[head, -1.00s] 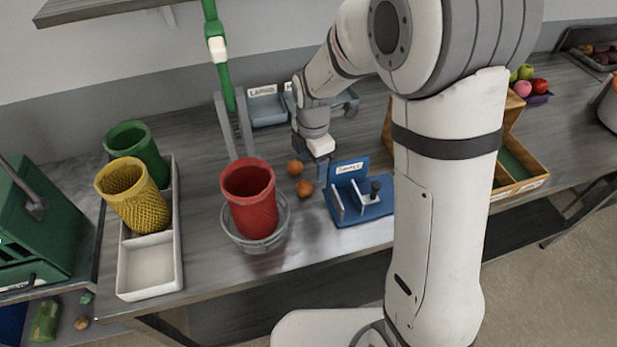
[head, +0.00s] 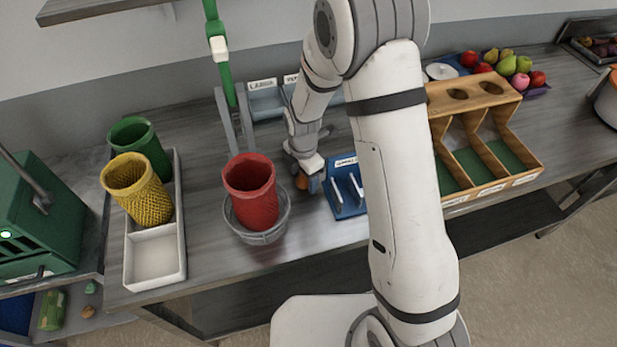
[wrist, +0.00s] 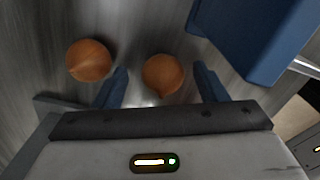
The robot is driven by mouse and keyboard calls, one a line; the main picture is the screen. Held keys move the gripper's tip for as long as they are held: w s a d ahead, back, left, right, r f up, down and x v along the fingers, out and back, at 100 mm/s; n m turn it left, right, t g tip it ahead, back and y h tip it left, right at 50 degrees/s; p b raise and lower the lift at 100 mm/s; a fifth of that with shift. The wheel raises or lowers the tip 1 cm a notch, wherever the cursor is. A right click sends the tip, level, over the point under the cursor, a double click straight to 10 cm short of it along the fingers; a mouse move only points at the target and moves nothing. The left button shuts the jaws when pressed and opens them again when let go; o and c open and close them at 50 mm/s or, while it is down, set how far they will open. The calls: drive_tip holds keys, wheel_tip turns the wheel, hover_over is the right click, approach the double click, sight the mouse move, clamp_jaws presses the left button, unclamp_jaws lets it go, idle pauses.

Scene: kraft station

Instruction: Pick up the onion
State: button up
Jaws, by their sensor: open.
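Two brown-orange onions lie on the metal table. In the wrist view, one onion (wrist: 163,76) sits between the two blue fingertips of my open gripper (wrist: 162,88), with a gap showing on each side. The other onion (wrist: 89,61) lies to the left, outside the left finger. In the head view my gripper (head: 309,179) points down between the red basket and the blue stand. One onion (head: 301,181) shows there beside the fingers; the other is hidden or cannot be made out.
The blue stand (head: 345,190) is close on the gripper's right, also in the wrist view (wrist: 255,38). A red basket (head: 250,195) in a grey bowl (head: 262,236) stands close on the left. A wooden divided box (head: 487,95) is farther right. A white tray (head: 155,262) is far left.

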drive_tip(key=c, duration=1.1)
drive_tip(key=shift+o, duration=0.2)
drive_tip(key=shift+r, duration=0.15)
wheel_tip(320, 180, up, 10)
drive_tip(key=shift+f+b, duration=0.1)
drive_tip(key=shift+b, duration=1)
